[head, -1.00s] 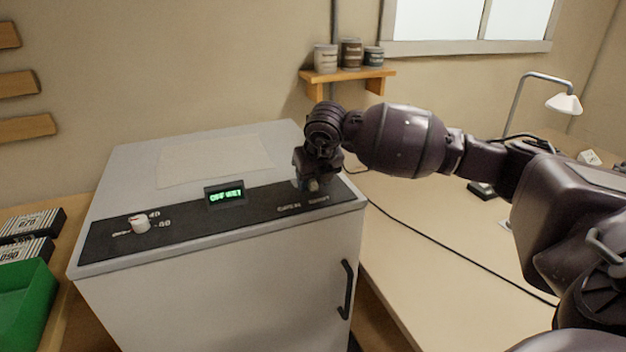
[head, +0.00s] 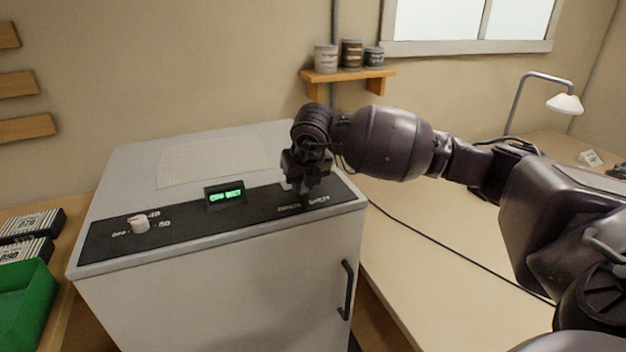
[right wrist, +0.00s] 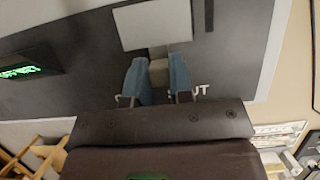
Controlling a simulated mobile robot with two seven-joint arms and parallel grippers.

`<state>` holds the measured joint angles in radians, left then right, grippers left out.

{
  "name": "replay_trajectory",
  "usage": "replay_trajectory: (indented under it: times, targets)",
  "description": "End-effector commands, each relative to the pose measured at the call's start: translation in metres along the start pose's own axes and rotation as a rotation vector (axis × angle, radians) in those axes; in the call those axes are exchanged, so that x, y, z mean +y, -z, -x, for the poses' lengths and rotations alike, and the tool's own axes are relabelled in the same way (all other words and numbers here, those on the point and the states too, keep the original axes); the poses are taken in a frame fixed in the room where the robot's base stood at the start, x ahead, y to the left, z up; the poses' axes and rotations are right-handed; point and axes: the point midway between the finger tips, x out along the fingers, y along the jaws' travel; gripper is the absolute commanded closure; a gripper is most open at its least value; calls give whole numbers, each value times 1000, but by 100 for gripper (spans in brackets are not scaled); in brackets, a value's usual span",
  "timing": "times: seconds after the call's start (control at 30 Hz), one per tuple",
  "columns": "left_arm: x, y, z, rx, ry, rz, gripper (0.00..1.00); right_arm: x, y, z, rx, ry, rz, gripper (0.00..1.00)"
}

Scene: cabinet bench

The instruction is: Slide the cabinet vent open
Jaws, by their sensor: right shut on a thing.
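The grey cabinet (head: 230,285) stands in the middle of the head view, with a dark control strip (head: 255,208) along its top front. My right gripper (head: 304,198) points down at the right end of that strip and hides most of the vent slide in the head view. In the right wrist view, its blue fingers (right wrist: 158,82) are shut on a small grey tab (right wrist: 159,72). The tab adjoins a light grey vent plate (right wrist: 153,24). A white label, partly hidden and ending in "UT", shows beside the right finger. My left gripper is not in view.
A white knob (head: 139,224) sits on the strip's left end, and a lit green display (head: 225,195) is in the middle. A black door handle (head: 346,290) is on the cabinet front. A green bin (head: 25,305) stands at left; the right bench (head: 430,255) is mostly clear.

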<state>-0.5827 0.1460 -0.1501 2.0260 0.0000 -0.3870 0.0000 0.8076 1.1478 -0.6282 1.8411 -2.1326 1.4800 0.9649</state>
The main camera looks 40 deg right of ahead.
Motion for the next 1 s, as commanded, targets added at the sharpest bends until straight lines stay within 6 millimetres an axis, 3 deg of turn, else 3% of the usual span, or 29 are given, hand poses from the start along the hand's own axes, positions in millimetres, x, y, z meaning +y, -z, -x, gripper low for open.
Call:
replay_trajectory:
  times: [0.03,0.2,0.6,0.63,0.77,1.0]
  targets:
    - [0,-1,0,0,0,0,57,14,0,0,0,-6,3,100]
    - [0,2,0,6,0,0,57,40,0,0,0,-4,2,100]
    - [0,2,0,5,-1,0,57,49,0,1,-1,-4,1,100]
    - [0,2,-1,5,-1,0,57,49,0,1,-1,-5,1,76]
    - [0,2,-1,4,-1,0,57,49,0,1,-1,-4,1,56]
    - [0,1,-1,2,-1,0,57,48,0,0,-1,-2,0,53]
